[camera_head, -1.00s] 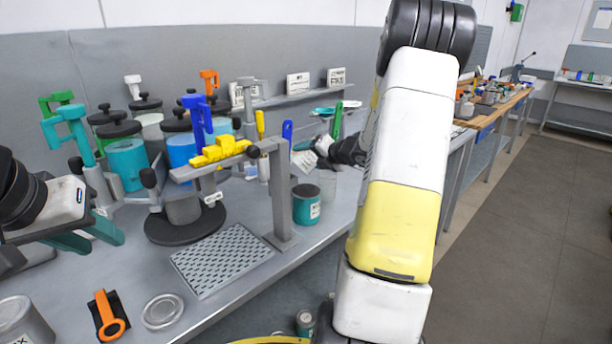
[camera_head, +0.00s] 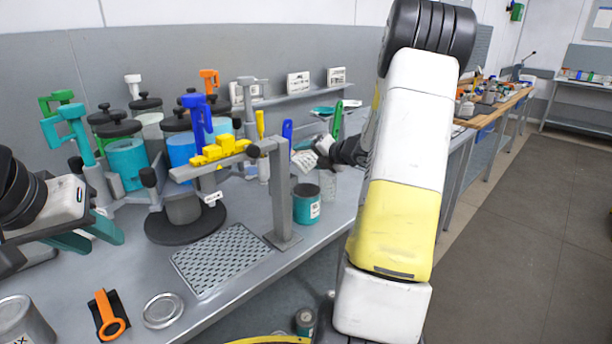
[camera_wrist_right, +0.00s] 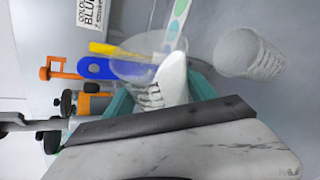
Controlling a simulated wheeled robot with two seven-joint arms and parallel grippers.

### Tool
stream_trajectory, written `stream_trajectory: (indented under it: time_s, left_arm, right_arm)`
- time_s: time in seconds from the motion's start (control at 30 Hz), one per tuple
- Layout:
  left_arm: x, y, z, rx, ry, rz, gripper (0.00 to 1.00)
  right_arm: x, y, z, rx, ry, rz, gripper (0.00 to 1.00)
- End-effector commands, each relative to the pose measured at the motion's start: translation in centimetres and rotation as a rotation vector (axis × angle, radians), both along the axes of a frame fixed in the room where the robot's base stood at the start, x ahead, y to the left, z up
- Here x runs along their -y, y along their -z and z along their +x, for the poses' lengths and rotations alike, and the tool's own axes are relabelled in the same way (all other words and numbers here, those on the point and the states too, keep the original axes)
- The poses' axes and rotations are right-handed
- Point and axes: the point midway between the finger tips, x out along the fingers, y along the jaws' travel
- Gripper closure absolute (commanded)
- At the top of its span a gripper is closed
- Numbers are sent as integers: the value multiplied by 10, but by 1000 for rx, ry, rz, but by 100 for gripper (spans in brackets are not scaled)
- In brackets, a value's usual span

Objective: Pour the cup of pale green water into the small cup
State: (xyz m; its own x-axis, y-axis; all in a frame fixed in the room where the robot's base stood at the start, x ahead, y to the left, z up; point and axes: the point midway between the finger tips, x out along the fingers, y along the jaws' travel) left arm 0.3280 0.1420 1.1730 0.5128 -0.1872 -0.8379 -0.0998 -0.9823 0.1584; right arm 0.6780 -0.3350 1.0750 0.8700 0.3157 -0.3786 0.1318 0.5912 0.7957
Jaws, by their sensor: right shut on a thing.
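My right gripper (camera_wrist_right: 165,92) has teal fingers and is shut on a clear cup (camera_wrist_right: 130,68) with a pale area in it. How far this cup is tilted is hard to tell. In the head view, my right gripper (camera_head: 322,150) is above the bench, by a small clear cup (camera_head: 329,187) standing there. The small cup (camera_wrist_right: 248,54) shows in the wrist view as a ribbed, translucent cup, apart from the held cup. I cannot make out liquid in it. My left gripper (camera_head: 95,238) is open and empty at the left, over the bench.
A teal tin (camera_head: 306,204) stands close beside the small cup. A perforated tray (camera_head: 220,260) lies in front. An orange-handled tool (camera_head: 110,315) lies at the front left.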

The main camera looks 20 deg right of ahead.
Motion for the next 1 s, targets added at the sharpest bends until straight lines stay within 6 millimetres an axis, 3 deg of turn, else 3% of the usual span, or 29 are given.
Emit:
stream_trajectory:
  time_s: [1.0]
  left_arm:
    - [0, 0, 0, 0, 0, 0, 64]
  right_arm:
    - [0, 2, 0, -7, 0, 61, 84]
